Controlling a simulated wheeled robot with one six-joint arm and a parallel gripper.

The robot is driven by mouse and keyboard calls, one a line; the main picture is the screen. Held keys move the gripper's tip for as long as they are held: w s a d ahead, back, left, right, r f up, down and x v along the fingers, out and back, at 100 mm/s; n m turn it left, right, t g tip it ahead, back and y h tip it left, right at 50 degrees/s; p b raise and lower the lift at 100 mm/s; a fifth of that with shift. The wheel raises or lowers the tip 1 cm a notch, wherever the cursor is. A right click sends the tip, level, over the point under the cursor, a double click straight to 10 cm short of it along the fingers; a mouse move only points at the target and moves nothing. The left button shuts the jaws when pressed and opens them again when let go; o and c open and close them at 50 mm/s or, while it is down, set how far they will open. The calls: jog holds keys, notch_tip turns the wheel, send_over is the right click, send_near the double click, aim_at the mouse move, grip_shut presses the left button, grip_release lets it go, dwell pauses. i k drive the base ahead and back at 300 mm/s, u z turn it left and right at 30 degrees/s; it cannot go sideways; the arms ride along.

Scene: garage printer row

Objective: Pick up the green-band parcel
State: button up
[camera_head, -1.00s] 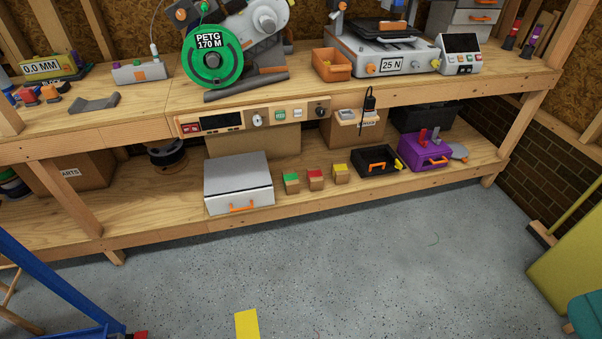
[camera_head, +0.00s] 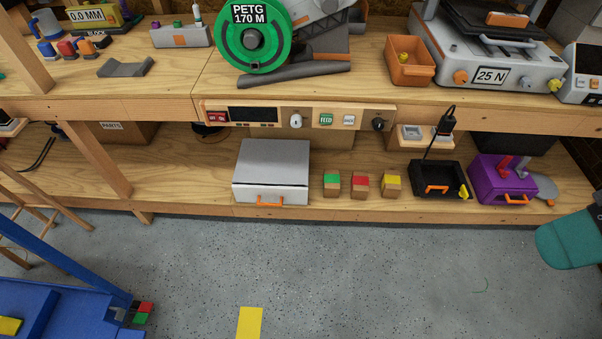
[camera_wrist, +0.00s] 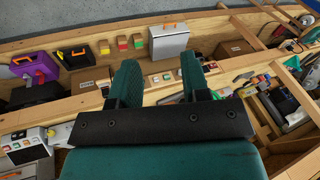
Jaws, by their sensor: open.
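The green-band parcel (camera_head: 331,185) is a small brown box with a green top on the lower shelf, just right of a white box with an orange handle. It also shows in the wrist view (camera_wrist: 138,41). A red-band parcel (camera_head: 360,186) and a yellow-band parcel (camera_head: 391,185) stand to its right. My gripper (camera_wrist: 159,63) is open and empty in the wrist view, its two teal fingers apart. The parcels lie beyond the fingers, well away from them. In the head view a teal part of my arm shows at the right edge.
The white box (camera_head: 271,175) stands close left of the parcels. A black tray (camera_head: 437,190) and a purple box (camera_head: 500,180) are to their right. The upper bench (camera_head: 180,95) overhangs the shelf.

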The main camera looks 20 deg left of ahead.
aim_at(331, 186)
jog(key=u, duration=0.9)
jog(key=i, duration=0.85)
jog(key=u, duration=0.9)
